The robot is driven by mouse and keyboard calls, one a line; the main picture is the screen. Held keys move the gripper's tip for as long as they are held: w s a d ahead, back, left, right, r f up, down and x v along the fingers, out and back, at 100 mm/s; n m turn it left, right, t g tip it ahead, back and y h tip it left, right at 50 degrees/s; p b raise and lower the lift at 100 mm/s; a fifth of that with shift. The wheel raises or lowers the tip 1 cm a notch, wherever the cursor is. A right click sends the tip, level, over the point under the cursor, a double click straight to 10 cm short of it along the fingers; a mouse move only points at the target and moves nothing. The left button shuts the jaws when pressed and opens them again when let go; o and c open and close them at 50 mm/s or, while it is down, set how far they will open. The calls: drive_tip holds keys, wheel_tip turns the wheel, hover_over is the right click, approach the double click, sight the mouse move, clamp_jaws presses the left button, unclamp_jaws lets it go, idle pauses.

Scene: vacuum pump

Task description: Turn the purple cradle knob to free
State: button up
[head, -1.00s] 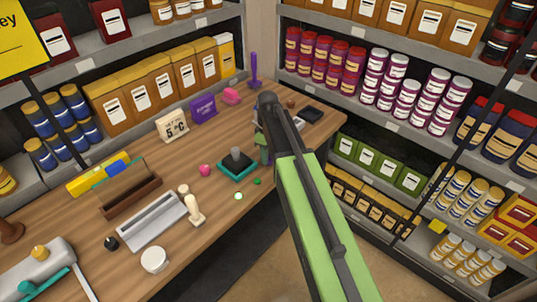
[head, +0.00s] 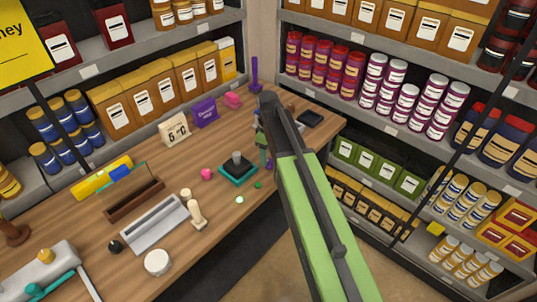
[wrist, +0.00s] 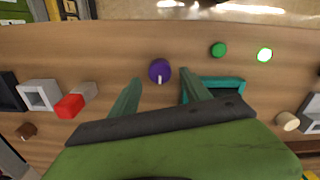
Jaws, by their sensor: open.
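The purple knob (wrist: 160,71) shows in the wrist view as a round dial with a white mark pointing down in the picture. It lies between and slightly beyond the tips of my open gripper (wrist: 160,79), which holds nothing; contact cannot be told. In the head view, a bit of the knob (head: 270,163) shows beside my gripper (head: 263,146), low near the counter's right edge. The teal cradle (head: 238,174) with a dark top and grey post stands left of it. In the wrist view, the teal cradle (wrist: 222,82) is partly hidden behind my right finger.
A green button (wrist: 218,50) and a lit green lamp (wrist: 264,55) sit near the cradle. A red-ended block (wrist: 70,106) and a grey square part (wrist: 39,95) lie left in the wrist view. A pink item (head: 206,174) and a display (head: 174,130) stand on the counter.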

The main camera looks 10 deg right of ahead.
wheel_tip(320, 180, up, 15)
drive_tip(key=p, duration=1.3)
drive_tip(key=shift+f, duration=0.1)
drive_tip(key=b, duration=0.5)
hover_over(269, 162)
wheel_tip(269, 162, down, 5)
drive_tip(key=s+f+m+b, duration=0.1)
drive_tip(key=s+f+b, duration=0.3)
drive_tip(key=s+f+m+b, duration=0.1)
drive_tip(key=s+f+b, duration=0.3)
drive_tip(key=s, duration=0.1)
drive_tip(key=shift+d+f+m, duration=0.2)
drive_tip(key=shift+m, duration=0.2)
drive_tip(key=s+m, duration=0.2)
drive_tip(key=m, duration=0.1)
drive_tip(key=s+m, duration=0.3)
drive_tip(key=m, duration=0.1)
drive_tip(key=shift+s, duration=0.2)
